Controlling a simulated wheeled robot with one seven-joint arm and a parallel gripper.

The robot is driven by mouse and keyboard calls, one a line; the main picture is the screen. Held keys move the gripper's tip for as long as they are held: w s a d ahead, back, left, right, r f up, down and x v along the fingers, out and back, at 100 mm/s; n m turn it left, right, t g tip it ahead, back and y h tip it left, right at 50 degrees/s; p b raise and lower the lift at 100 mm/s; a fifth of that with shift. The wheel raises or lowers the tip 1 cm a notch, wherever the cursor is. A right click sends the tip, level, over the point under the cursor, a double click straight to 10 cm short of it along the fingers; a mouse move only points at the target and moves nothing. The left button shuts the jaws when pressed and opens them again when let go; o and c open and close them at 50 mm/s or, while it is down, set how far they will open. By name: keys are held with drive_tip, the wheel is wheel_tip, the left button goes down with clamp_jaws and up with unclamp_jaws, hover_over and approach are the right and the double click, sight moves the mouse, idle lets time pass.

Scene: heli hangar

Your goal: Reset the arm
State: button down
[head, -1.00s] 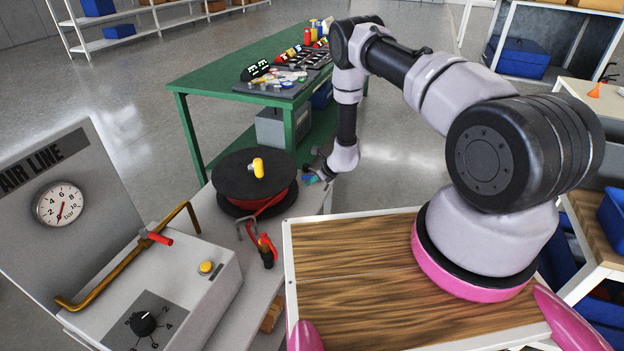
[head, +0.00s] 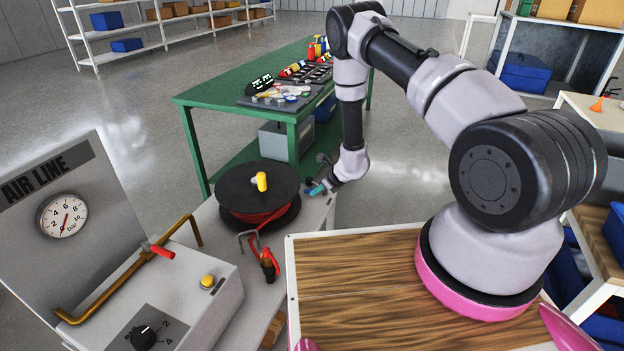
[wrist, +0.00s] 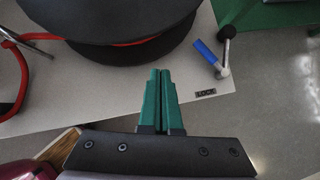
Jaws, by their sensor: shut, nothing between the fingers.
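My gripper (head: 317,188) hangs low at the end of my arm, just right of the black hose reel, near the right edge of the grey bench. In the wrist view its teal fingers (wrist: 161,100) are together with nothing between them. They point toward the bench top and the hose reel (wrist: 130,30). A lever with a blue handle (wrist: 207,52) stands near the bench corner, right of the fingers, beside a label reading LOCK (wrist: 205,92). The fingers appear apart from both the reel and the lever.
The reel (head: 258,195) has a red hose and a yellow knob. An air line panel (head: 60,200) with gauge, brass pipe and red valve handle (head: 162,252) stands at left. A green table (head: 220,85) with parts is behind. Grey floor (head: 420,170) is open beyond my arm.

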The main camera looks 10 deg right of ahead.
drive_tip(key=shift+r, duration=0.1)
drive_tip(key=w+a+r+n+y, duration=0.15)
drive_tip(key=r+n, duration=0.25)
drive_tip(key=r, duration=1.1)
drive_tip(key=a+r+n+y, duration=0.2)
drive_tip(key=r+n, duration=0.1)
drive_tip(key=r, duration=1.2)
drive_tip(key=s+d+r+n+g, duration=0.1)
drive_tip(key=s+r+n, duration=0.4)
drive_tip(key=r, duration=0.8)
drive_tip(key=s+d+r+n+h, duration=0.1)
drive_tip(key=s+d+r+n, duration=0.2)
drive_tip(key=s+r, duration=0.35)
drive_tip(key=s+d+r+n+h, duration=0.1)
drive_tip(key=s+d+r+n, duration=0.2)
drive_tip(key=s+r, duration=0.4)
drive_tip(key=s+d+r+n+t+h, duration=0.1)
drive_tip(key=s+d+r+n+h, duration=0.1)
drive_tip(key=s+d, duration=0.3)
drive_tip(key=s+d+r+n+t+h, duration=0.1)
drive_tip(key=s+d, duration=0.4)
drive_tip(key=s, duration=0.5)
drive_tip(key=shift+r+n+t+h, duration=0.4)
drive_tip(key=shift+r+n+h, duration=0.2)
drive_tip(key=shift+n+h, duration=0.35)
